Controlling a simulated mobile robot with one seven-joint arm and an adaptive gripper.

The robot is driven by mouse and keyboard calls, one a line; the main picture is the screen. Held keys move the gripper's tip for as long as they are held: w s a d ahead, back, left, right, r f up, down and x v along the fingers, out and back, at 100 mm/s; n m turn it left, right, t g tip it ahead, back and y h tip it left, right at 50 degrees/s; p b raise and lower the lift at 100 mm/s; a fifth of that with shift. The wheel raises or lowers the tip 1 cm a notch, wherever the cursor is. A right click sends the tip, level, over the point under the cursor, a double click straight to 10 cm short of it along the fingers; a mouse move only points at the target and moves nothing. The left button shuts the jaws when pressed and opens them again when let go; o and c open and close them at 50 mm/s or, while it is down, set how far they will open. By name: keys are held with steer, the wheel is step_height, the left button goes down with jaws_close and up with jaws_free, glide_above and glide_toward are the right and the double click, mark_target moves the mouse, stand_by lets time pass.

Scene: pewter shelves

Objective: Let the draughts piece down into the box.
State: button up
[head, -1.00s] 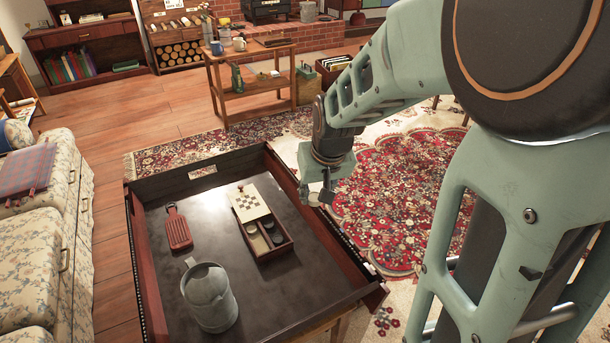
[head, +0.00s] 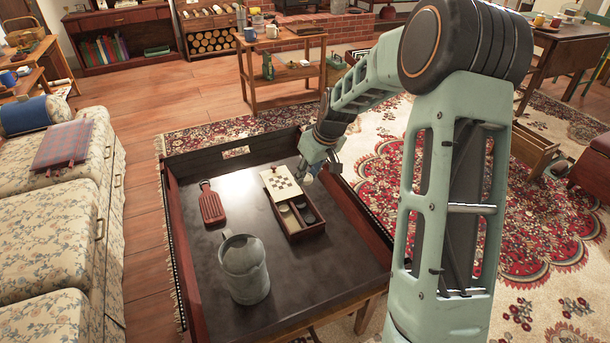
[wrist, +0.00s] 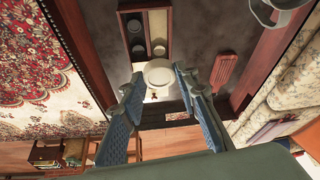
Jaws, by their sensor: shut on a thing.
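The box (head: 293,236) is a small reddish wooden case lying in the big tray. Its cream lid with a checkered panel (head: 284,187) covers the far part, leaving the near part open. Light and dark pieces lie in two rows inside; the open part also shows in the wrist view (wrist: 146,9). My gripper (head: 311,176) is just right of the lid and appears above it. In the wrist view my gripper (wrist: 157,76) is shut on the cream draughts piece (wrist: 158,71), held between the blue-padded fingertips. The piece hides part of the lid there.
The tray's dark floor (head: 330,270) has raised wooden walls, the right one (head: 362,222) near my gripper. A grey-green jug (head: 245,272) stands at the near left, and a red slotted paddle (head: 211,204) lies left of the box. Bare floor lies between them.

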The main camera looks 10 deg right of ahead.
steer(key=w+d+f+n+b, duration=0.1)
steer(key=w+d+f, duration=0.1)
steer(key=f, duration=0.3)
steer(key=w+d+f+n, duration=0.1)
steer(key=w+f, duration=0.2)
steer(key=f, duration=0.3)
steer(key=w+d+f+n+y+b, duration=0.1)
steer(key=w+d+f, duration=0.1)
steer(key=f, duration=0.3)
steer(key=shift+w+d+f+n+g+b, duration=0.25)
steer(key=shift+d+n+g+b, duration=0.05)
steer(key=shift+d+g, duration=0.1)
steer(key=a+f, duration=0.1)
steer(key=a, duration=0.2)
steer(key=s+a+f, duration=0.1)
steer(key=a, duration=0.2)
steer(key=s+a+f+p, duration=0.1)
steer(key=a, duration=0.2)
steer(key=shift+f, duration=0.25)
steer(key=shift+d+f+b, duration=0.1)
steer(key=shift+f+b, duration=0.65)
steer(key=shift+f, duration=0.1)
steer(key=shift+w, duration=0.1)
steer(key=o, duration=0.9)
steer(key=shift+r, duration=0.1)
